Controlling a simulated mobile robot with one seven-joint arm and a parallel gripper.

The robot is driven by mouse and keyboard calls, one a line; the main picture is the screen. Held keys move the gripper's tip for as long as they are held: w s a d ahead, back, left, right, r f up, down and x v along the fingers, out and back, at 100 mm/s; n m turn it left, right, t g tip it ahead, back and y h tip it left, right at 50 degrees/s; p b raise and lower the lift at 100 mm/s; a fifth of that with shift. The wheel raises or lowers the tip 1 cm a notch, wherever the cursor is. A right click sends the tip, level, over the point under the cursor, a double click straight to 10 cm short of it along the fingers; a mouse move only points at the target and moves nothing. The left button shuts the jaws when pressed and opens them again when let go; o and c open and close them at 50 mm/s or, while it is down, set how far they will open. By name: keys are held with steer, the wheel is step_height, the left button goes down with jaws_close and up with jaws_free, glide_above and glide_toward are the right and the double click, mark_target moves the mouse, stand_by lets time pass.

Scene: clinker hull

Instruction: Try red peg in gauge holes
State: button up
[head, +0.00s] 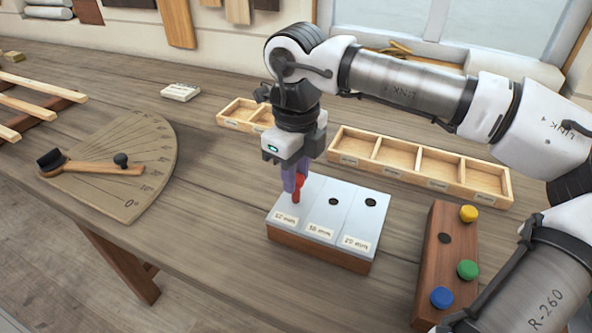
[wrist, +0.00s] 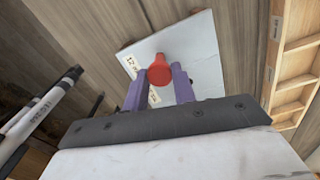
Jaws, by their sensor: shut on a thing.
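My gripper (head: 294,186) has purple fingers shut on the red peg (head: 297,193) above the left plate of the gauge block (head: 318,255). The peg looks upright, its lower end at the left plate's surface. The left hole is hidden, so I cannot tell whether the tip is in it. The middle hole (head: 333,201) and right hole (head: 370,202) are empty and show dark. Small labels mark each plate. In the wrist view the red peg (wrist: 158,70) sits between the purple fingers (wrist: 158,88), over the pale gauge block top (wrist: 195,42).
A wooden peg rack (head: 427,270) at right holds yellow (head: 468,213), green (head: 467,269) and blue (head: 442,297) pegs, with one empty hole (head: 444,238). Divided trays (head: 420,178) stand behind the block. A protractor board (head: 120,180) lies left. Bench between is clear.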

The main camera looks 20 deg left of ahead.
steer(key=shift+f, duration=0.2)
steer(key=shift+r, duration=0.1)
steer(key=shift+r+p, duration=0.8)
steer(key=shift+r, duration=0.8)
